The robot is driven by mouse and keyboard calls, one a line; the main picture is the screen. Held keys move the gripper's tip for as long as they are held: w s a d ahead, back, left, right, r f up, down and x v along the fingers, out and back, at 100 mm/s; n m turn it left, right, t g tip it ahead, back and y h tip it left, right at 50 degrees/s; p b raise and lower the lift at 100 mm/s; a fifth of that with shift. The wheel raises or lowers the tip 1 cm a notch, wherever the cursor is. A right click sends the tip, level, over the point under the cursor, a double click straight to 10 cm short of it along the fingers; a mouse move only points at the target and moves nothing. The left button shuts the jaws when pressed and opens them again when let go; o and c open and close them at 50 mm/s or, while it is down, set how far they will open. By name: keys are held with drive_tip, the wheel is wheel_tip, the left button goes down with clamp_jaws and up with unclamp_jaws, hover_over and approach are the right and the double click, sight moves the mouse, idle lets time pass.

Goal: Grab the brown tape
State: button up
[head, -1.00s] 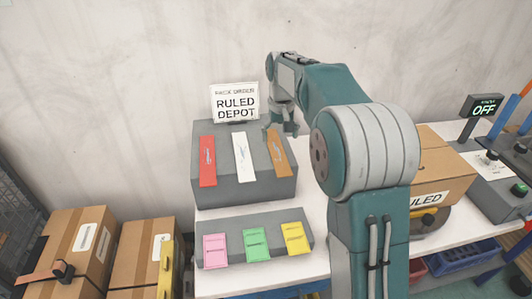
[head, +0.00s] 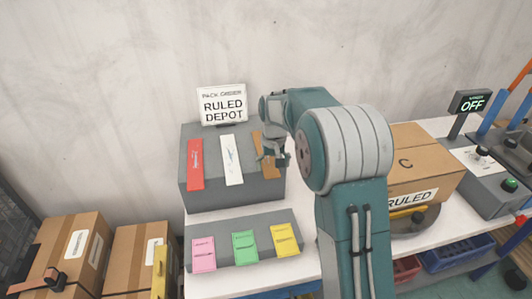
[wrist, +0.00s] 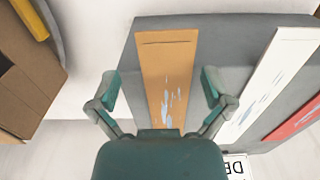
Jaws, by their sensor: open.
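The brown tape (head: 267,158) is a flat orange-brown strip on the grey stand, right of the white and red strips. In the head view my gripper partly covers it. In the wrist view the brown tape (wrist: 168,75) lies lengthwise between the spread fingers of my gripper (wrist: 160,88), with pale blue marks on its lower part. The gripper (head: 274,160) is open and empty, its fingers on either side of the strip. I cannot tell how far above the strip the fingertips are.
A white strip (head: 232,160) and a red strip (head: 196,164) lie on the same stand (head: 235,198). Pink (head: 204,254), green (head: 245,247) and yellow (head: 285,240) pieces sit on a lower grey block. A sign (head: 223,105) stands behind. A cardboard box (head: 425,165) is at the right.

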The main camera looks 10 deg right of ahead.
drive_tip(key=shift+a+f, duration=0.15)
drive_tip(key=shift+a, duration=0.4)
drive_tip(key=shift+d, duration=0.35)
drive_tip(key=shift+a+f, duration=0.1)
drive_tip(key=shift+a, duration=0.1)
drive_tip(key=c, duration=0.8)
